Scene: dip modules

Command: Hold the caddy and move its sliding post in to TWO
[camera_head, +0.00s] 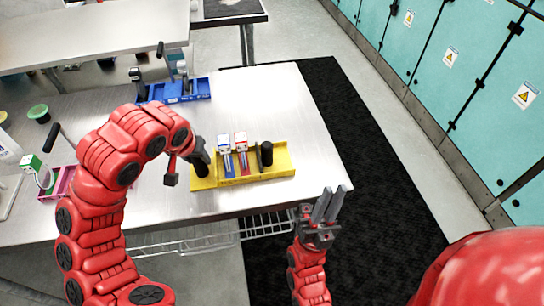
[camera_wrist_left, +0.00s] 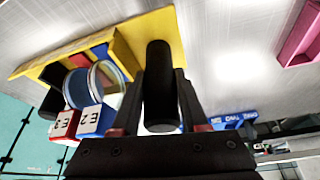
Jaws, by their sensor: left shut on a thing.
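The yellow caddy (camera_head: 272,173) lies on the steel table near its front edge; it also shows in the wrist view (camera_wrist_left: 122,50). It holds two modules, one blue and white (camera_head: 226,157) and one red and white (camera_head: 242,155), with labelled ends in the wrist view. A black post (camera_head: 265,154) stands at its right part. My left gripper (camera_head: 200,165) is at the caddy's left end, shut on another black post (camera_wrist_left: 160,75). My right gripper (camera_head: 329,205) is open and empty, in front of the table edge, apart from the caddy. Any markings on the yellow caddy are unreadable.
A blue caddy (camera_head: 196,90) stands behind, with "ONE TWO" lettering in the wrist view (camera_wrist_left: 232,119). A pink caddy (camera_head: 62,183) is at the left, partly behind my left arm. The table (camera_head: 290,110) is clear right of the yellow caddy. Teal lockers (camera_head: 470,70) line the right.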

